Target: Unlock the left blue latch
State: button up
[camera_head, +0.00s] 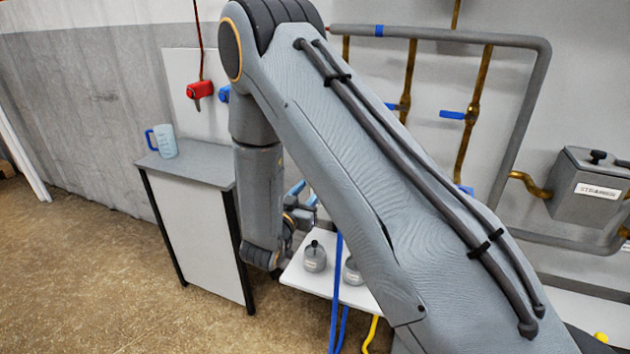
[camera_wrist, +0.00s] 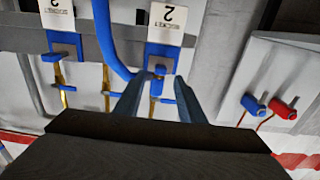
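My gripper (camera_wrist: 160,84) is open in the wrist view, its two blue-grey fingers apart with no object held between them. One blue latch (camera_wrist: 163,54) under a white tag is straight ahead, between the fingertips in the picture; whether they touch it I cannot tell. A second blue latch (camera_wrist: 65,45) under a similar tag is at the left of the wrist view. The wrist view looks upside down, so the latch ahead is the one nearer the red and blue valves. In the head view my gripper (camera_head: 299,203) is partly hidden behind my arm, and both latches are hidden.
A red valve (camera_head: 199,90) and a blue valve (camera_head: 224,94) sit on a wall panel. Grey pots (camera_head: 315,257) stand on a low white shelf (camera_head: 300,279). Pipes with blue handles (camera_head: 452,115) line the right wall.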

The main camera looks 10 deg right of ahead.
jog(key=p+x, duration=0.1)
jog(key=x, duration=0.3)
jog(key=shift+w+d, duration=0.15)
jog(key=shift+w, duration=0.15)
grip_shut()
